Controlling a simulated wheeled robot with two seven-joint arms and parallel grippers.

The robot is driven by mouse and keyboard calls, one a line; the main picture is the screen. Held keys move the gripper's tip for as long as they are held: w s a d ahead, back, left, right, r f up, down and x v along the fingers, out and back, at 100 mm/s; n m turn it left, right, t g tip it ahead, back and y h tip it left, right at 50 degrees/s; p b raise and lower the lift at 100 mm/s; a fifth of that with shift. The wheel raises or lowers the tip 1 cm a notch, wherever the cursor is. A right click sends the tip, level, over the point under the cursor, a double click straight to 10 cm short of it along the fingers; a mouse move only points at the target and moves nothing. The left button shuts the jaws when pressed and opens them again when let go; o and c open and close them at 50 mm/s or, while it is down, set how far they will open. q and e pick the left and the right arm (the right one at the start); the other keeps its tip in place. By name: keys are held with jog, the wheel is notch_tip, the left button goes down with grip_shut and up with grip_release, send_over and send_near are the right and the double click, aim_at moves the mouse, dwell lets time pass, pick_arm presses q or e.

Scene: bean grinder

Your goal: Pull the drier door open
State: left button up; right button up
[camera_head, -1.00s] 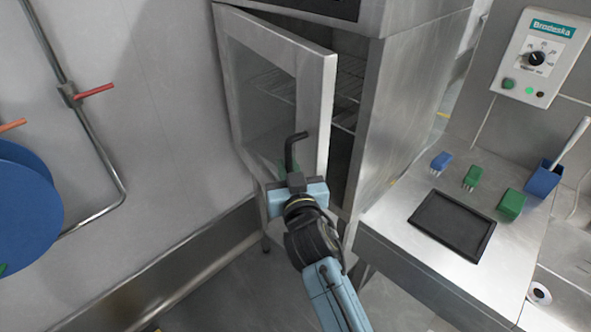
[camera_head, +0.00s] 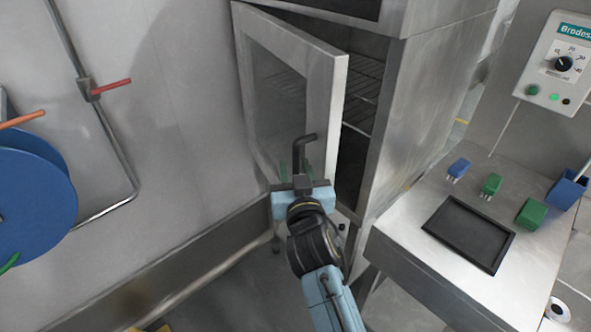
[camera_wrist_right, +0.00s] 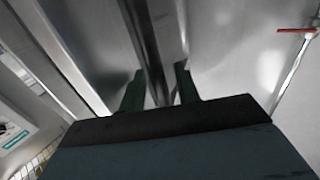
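The drier door (camera_head: 338,100), a steel frame around a glass pane, stands ajar on the drier (camera_head: 425,90), hinged at the left. Its dark, bent handle (camera_head: 298,155) rises in front of the door's lower part. My right gripper (camera_head: 296,172) is at the handle, with one finger on each side of it. In the right wrist view, its two green fingers (camera_wrist_right: 160,88) stand apart with a dark upright bar between them. Gaps show beside the bar, so the fingers look open around it; contact is unclear. My left gripper is not in view.
Wire shelves (camera_head: 365,85) show inside the drier. A steel counter (camera_head: 400,225) with a black tray (camera_head: 468,233) and colored plugs is at the right. A blue reel (camera_head: 35,190) and a pipe with a red lever (camera_head: 110,87) are at the left wall.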

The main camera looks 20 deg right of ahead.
aim_at(295, 142)
notch_tip(295, 142, up, 10)
jog(key=shift+f+p, duration=0.1)
jog(key=shift+p, duration=0.85)
